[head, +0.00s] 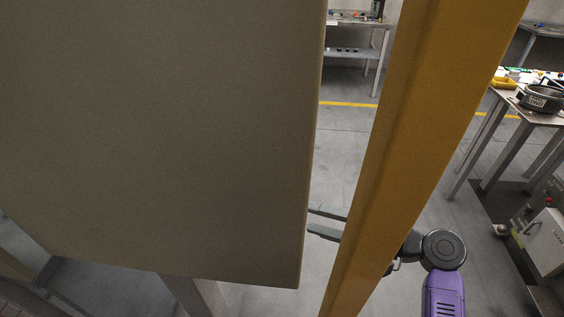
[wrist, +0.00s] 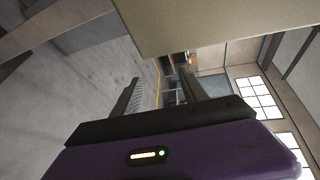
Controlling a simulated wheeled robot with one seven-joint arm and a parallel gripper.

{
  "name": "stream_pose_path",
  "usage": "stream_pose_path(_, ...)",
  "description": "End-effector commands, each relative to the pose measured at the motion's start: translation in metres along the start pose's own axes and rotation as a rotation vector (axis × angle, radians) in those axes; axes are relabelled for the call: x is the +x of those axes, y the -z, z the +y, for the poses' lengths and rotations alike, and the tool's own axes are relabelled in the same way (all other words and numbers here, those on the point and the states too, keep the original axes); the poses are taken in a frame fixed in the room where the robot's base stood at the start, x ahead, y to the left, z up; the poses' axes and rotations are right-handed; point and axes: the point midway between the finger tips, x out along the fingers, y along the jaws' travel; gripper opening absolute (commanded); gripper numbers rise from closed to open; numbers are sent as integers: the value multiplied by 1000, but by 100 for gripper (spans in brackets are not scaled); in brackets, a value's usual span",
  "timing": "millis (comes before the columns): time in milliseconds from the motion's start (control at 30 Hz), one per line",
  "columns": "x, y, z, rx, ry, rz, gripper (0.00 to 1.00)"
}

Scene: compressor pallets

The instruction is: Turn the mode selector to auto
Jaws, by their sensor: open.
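I cannot make out a mode selector in either view. A large plain beige panel (head: 160,130) fills the left of the head view. Its edge also hangs across the top of the wrist view (wrist: 220,22). My gripper (head: 311,219) is open with nothing between its fingers. In the head view its fingertips point left, at the panel's right edge. I cannot tell if they touch it. A yellow post (head: 400,130) hides part of my gripper and wrist. In the wrist view the two fingers (wrist: 160,74) stand apart, with open room between them.
A workbench (head: 525,105) with a black pot (head: 541,98) and a yellow tray (head: 505,83) stands at right. A light grey box (head: 548,243) and a red knob or button are at the lower right edge. Another bench (head: 350,52) stands far back. Bare floor lies between.

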Motion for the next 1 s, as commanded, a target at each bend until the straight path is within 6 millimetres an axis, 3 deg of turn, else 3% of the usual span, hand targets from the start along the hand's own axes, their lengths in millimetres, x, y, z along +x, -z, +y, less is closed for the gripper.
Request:
stream_pose_path(33,1,7,-30,-9,38,-58,51)
stream_pose_path(100,0,8,-64,-18,82,-143,51)
stream_pose_path(200,-5,7,-105,-36,128,-250,51)
stream_pose_path(333,-14,4,-140,-58,164,-345,51)
stream_pose_path(567,-11,-3,-159,-72,180,-399,51)
stream_pose_path(1000,44,-26,-168,-71,179,-396,51)
